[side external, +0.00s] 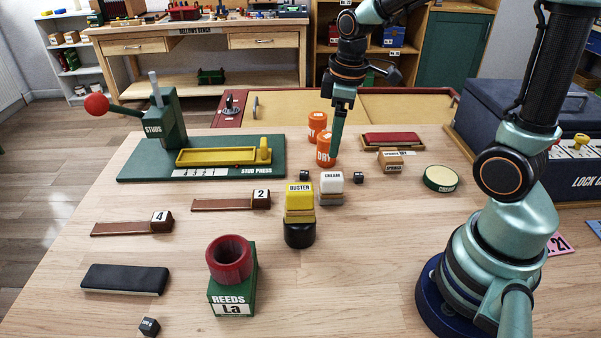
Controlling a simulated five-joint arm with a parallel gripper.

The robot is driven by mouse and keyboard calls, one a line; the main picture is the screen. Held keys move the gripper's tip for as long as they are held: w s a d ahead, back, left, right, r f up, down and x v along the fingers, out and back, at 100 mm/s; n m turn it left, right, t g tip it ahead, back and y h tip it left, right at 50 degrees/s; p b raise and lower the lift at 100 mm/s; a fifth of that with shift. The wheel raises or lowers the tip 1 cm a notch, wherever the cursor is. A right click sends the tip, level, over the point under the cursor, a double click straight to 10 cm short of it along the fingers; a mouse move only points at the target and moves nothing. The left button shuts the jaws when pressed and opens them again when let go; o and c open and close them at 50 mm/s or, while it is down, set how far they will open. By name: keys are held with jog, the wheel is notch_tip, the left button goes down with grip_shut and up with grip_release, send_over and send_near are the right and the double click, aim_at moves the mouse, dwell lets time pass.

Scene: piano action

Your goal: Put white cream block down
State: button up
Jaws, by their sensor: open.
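The white cream block (332,182), with CREAM on its front, stands upright on the wooden table, with a tan and grey lower part under its white top. It is just right of a yellow block marked BUSTER (299,196), which sits on a black round piece (299,234). My gripper (336,150) points down behind and above the cream block, apart from it, and is open. It holds nothing that I can see. Its fingers overlap in this view, so the gap between them is hidden.
Two orange DRY canisters (326,149) stand close to my gripper. Small dark cubes (359,177) flank the cream block. A green stud press (230,167) is left, a round green-rimmed tin (441,179) right, and a green REEDS box (232,292) in front. Table front centre is clear.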

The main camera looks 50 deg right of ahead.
jog(key=s+a+r+m+t, duration=0.4)
jog(key=s+r+m, duration=0.1)
jog(key=r, duration=0.3)
jog(key=shift+s+m, duration=0.4)
jog(key=shift+m, duration=0.5)
